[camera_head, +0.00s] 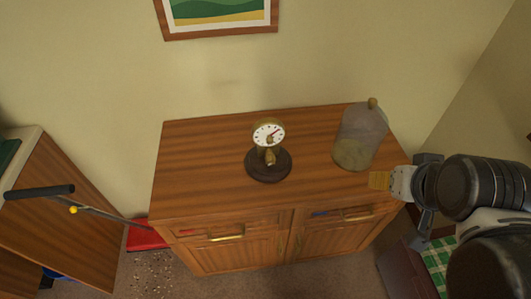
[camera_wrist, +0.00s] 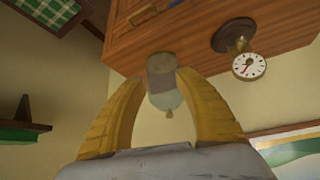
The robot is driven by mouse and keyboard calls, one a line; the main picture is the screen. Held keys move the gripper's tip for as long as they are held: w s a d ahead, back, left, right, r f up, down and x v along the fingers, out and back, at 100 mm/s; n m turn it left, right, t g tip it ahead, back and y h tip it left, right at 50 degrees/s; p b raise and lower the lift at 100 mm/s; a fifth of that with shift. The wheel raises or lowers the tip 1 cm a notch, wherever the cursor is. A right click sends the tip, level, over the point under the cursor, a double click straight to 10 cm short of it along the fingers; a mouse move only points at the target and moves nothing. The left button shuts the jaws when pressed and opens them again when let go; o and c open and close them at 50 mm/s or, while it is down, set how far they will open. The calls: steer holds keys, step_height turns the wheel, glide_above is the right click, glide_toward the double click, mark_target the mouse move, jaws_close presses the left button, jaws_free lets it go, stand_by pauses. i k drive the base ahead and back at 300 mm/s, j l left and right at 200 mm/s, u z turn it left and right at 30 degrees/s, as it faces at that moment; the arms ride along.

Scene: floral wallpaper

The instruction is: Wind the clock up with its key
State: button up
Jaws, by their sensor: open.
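The clock (camera_head: 268,134) has a round white face and a red hand. It stands upright on a dark round base (camera_head: 257,174) on the wooden cabinet. A brass part (camera_head: 270,156) shows below the face; I cannot tell if it is the key. The clock also shows at the right of the wrist view (camera_wrist: 249,66). My gripper (camera_head: 380,180) is at the cabinet's right edge, apart from the clock. In the wrist view its yellow fingers (camera_wrist: 167,76) are open and empty, with a glass dome beyond them.
The glass dome (camera_head: 361,137) with a knob stands on the cabinet top (camera_head: 205,165), between the clock and my gripper. The top left of the clock is clear. A wooden unit (camera_head: 65,215) stands at the left. A framed picture (camera_head: 220,33) hangs above.

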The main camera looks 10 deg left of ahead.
mark_target(270, 158)
steer(key=k, duration=1.05)
steer(key=l+u, duration=0.05)
